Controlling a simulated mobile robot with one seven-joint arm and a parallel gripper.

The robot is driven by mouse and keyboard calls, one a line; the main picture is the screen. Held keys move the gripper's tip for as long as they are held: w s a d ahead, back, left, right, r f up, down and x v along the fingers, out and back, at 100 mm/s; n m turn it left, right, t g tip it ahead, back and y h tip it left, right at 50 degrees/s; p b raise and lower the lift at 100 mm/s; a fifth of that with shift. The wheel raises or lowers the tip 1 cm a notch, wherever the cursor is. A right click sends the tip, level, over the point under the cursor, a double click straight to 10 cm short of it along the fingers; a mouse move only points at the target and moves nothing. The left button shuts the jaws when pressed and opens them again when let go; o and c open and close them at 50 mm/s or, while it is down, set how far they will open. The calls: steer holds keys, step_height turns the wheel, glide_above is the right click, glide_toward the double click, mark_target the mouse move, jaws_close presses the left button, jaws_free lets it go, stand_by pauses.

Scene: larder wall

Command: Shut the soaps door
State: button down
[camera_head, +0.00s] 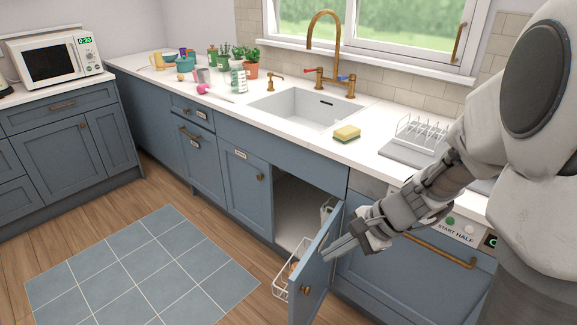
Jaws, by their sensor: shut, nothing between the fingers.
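The open cabinet door (313,272) below the sink stands swung out into the room, with a brass knob (305,290) low on its face. I cannot read a label on it. The open cabinet (293,212) behind it shows a pale interior, and a white wire rack (281,277) shows at the door's inner side. My gripper (328,254) is shut and empty, at the upper part of the open door. I cannot tell whether it touches the door.
A closed labelled door (243,188) is left of the opening. A dishwasher (420,265) with a brass handle is to the right. A sponge (347,133) and a dish rack (420,137) sit on the counter. The floor around the blue mat (140,270) is clear.

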steer(key=w+d+f+m+t+b, duration=0.1)
steer(key=w+d+f+m, duration=0.15)
steer(key=f, duration=0.25)
steer(key=w+d+f+m+b, duration=0.1)
steer(key=f+m+b, duration=0.15)
steer(key=f, duration=0.35)
steer(key=m+t+b, duration=0.1)
steer(key=m+b, duration=0.3)
steer(key=m, duration=0.2)
glide_toward(300, 285)
step_height(300, 285, down, 5)
steer(key=shift+w+a+r+y, duration=0.1)
steer(key=shift+w+a+y, duration=0.1)
steer(key=shift+w+a, duration=0.25)
steer(key=shift+w+a+y, duration=0.2)
steer(key=shift+w+a, duration=0.1)
steer(key=shift+a, duration=0.3)
steer(key=shift+w+a, duration=0.3)
steer(key=shift+a, duration=0.1)
steer(key=shift+a, duration=0.1)
